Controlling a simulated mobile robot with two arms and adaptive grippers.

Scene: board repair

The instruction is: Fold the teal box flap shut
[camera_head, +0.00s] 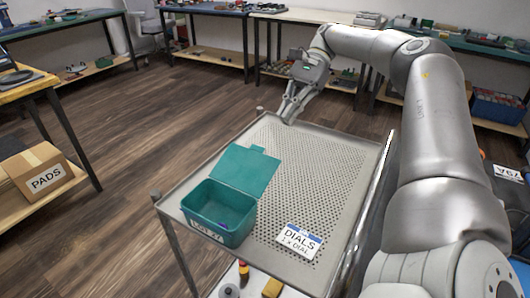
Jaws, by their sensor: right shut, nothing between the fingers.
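A teal box (220,226) stands near the left front corner of the perforated cart top. Its teal flap (245,168) is open, tilted up and back from the rear edge, with a small tab at its top. Something small and bluish lies inside the box. The label on its front is partly readable. My right gripper (288,117) is shut and empty, above the far edge of the cart, behind and to the right of the flap and apart from it. My left gripper is not in view.
A white card reading DIALS (299,241) lies on the cart top (325,180) right of the box. The rest of the top is clear. A cardboard box marked PADS (40,175) sits on a shelf at left. Workbenches line the back wall.

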